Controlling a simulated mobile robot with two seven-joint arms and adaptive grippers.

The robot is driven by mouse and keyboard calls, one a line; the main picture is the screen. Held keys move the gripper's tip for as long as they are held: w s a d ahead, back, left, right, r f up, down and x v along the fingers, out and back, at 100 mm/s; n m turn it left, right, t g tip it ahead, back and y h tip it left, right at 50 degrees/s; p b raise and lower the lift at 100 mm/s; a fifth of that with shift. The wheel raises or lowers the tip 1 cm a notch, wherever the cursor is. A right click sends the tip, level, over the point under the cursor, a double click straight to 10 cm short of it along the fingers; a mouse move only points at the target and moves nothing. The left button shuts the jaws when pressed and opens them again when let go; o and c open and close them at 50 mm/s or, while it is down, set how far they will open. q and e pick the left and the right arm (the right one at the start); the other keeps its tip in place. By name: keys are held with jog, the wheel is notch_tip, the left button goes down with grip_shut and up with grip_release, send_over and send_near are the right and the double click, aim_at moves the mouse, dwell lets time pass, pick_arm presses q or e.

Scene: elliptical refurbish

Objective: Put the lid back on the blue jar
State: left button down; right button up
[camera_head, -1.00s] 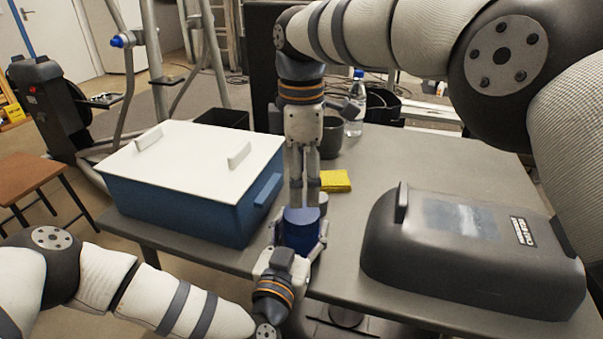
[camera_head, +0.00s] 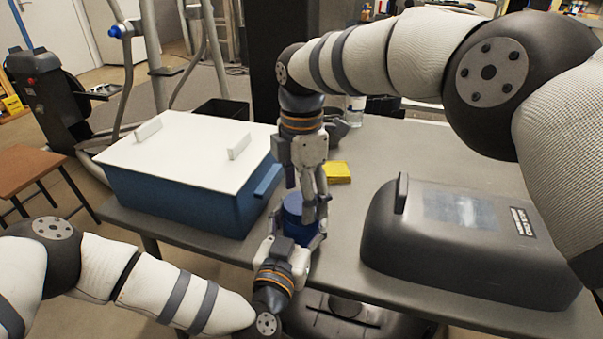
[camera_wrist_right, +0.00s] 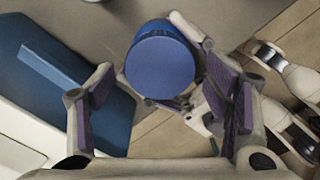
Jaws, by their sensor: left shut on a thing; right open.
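The blue jar (camera_head: 300,232) is in my left gripper (camera_head: 299,243), which is shut around its side and holds it near the table's front edge. A flat, round blue top (camera_head: 293,203) covers the jar and looks like its lid; it also shows in the right wrist view (camera_wrist_right: 161,62). I cannot tell whether it is fully seated. My right gripper (camera_head: 312,212) is open and empty, pointing down close beside the jar's top and partly hiding it. In the right wrist view, its two fingers (camera_wrist_right: 165,112) are spread apart, with the jar beyond them.
A blue box with a white cover (camera_head: 190,152) stands left of the jar. A dark welding-mask-like case (camera_head: 470,240) is at right. A yellow sponge (camera_head: 337,172) lies behind my right gripper. The grey table (camera_head: 420,147) is clear toward the back right.

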jog(key=shift+f, duration=0.9)
jog(key=c, duration=1.2)
jog(key=m, duration=1.3)
jog(key=shift+m, duration=0.3)
jog(key=o, duration=1.3)
